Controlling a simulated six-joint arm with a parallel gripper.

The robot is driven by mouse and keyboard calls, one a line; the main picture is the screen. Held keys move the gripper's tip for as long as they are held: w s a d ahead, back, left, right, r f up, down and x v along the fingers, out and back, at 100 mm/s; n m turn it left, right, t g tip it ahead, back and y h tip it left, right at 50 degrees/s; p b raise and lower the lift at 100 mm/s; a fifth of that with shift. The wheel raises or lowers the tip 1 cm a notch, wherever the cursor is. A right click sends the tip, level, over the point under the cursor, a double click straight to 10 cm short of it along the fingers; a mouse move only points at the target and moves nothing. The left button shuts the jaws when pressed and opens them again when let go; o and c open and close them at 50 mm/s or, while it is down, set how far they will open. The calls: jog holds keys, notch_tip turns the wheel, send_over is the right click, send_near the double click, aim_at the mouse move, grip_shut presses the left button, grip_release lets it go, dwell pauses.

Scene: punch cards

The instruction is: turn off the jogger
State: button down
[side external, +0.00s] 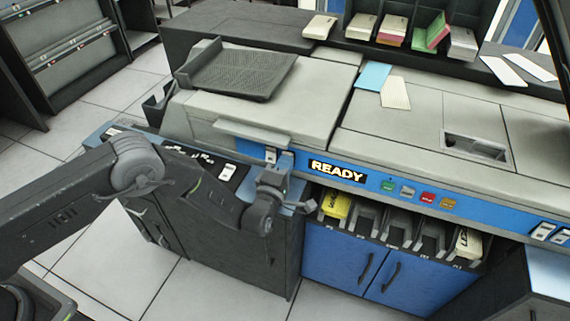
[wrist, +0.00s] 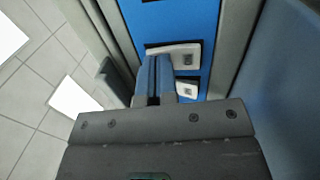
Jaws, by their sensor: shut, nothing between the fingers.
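My gripper (side external: 286,158) is shut and empty, in front of the left part of the machine's blue front panel (side external: 340,171). In the wrist view its closed fingers (wrist: 155,62) reach a white rocker switch (wrist: 187,56) and cover its left part. I cannot tell whether they touch or press it. A second white switch (wrist: 187,89) sits just below, partly hidden by the fingers and gripper body. A pale switch (side external: 270,156) shows beside the gripper in the side view. No label naming the jogger is readable, and the rocker positions are unclear.
A lit READY sign (side external: 337,170) and several coloured buttons (side external: 408,191) lie to the right. A grey ledge (side external: 252,132) overhangs the panel near my gripper. Card bins (side external: 398,228) sit below. A dark ribbed tray (side external: 240,73) and loose cards (side external: 395,93) lie on top.

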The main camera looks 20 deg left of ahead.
jog(key=shift+w+r+g, duration=0.15)
jog(key=shift+w+g, duration=0.1)
jog(key=shift+g, duration=0.05)
jog(key=shift+s, duration=0.1)
jog(key=s+r, duration=0.1)
jog(key=s, duration=1.3)
jog(key=shift+r, duration=0.4)
jog(key=shift+w, duration=0.1)
jog(key=w+a+r+m+g, duration=0.25)
jog(key=w+r, duration=0.25)
jog(key=r, duration=0.5)
jog(key=s+a+r+m+g+h, duration=0.1)
jog(key=s+a+r+m+g, duration=0.15)
jog(key=r, duration=0.25)
jog(key=s+a+r+m+g+h, duration=0.1)
jog(key=a+r+m, duration=0.2)
jog(key=r, duration=0.3)
jog(key=s+a+r+m+g, duration=0.1)
jog(key=s+a+m+g, duration=0.1)
jog(key=s+a, duration=0.3)
jog(key=s+a+r+m+g+y, duration=0.1)
jog(key=s+a+r+m+g, duration=0.1)
jog(key=s, duration=1)
jog(key=s+a+r+m+g+y, duration=0.1)
jog(key=s+a+r+m+g, duration=0.1)
jog(key=s+a+m, duration=0.4)
jog(key=shift+s+a+r+g, duration=0.25)
jog(key=shift+s+a+g, duration=0.45)
jog(key=shift+s+a, duration=0.4)
